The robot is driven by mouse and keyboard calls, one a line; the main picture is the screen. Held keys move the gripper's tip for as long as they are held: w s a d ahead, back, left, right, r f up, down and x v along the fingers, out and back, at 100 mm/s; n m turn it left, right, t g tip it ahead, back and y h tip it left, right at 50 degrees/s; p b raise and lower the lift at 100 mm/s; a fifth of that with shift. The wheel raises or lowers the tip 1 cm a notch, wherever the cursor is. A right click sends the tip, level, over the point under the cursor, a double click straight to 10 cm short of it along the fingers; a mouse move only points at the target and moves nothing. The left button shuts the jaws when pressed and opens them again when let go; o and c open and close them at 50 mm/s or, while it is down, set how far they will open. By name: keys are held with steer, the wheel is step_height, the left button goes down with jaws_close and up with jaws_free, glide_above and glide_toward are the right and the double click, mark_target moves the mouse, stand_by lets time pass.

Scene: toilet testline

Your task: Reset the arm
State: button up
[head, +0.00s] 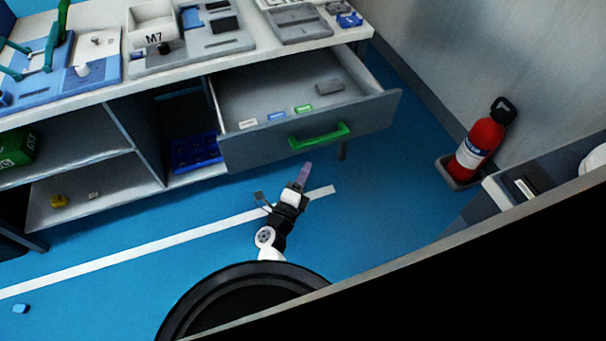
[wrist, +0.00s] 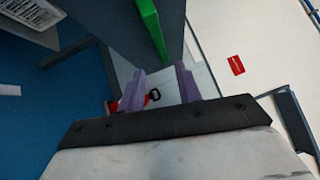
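My gripper (head: 304,174) is low in front of the open drawer (head: 310,143), below its green handle (head: 320,135) in the head view. In the wrist view its two purple fingers (wrist: 160,82) stand apart with nothing between them. The green handle also shows in the wrist view (wrist: 152,25), beyond the fingers and apart from them. My arm reaches out from the bottom of the head view, bent, with its wrist part dark.
The drawer juts out from the workbench (head: 110,94) and holds several small items. A red fire extinguisher (head: 478,145) stands at the right wall, and a counter (head: 525,185) is at the right edge. Blue floor (head: 390,215) is clear between them.

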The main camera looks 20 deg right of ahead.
steer(key=shift+s+a, duration=0.3)
stand_by(0.5)
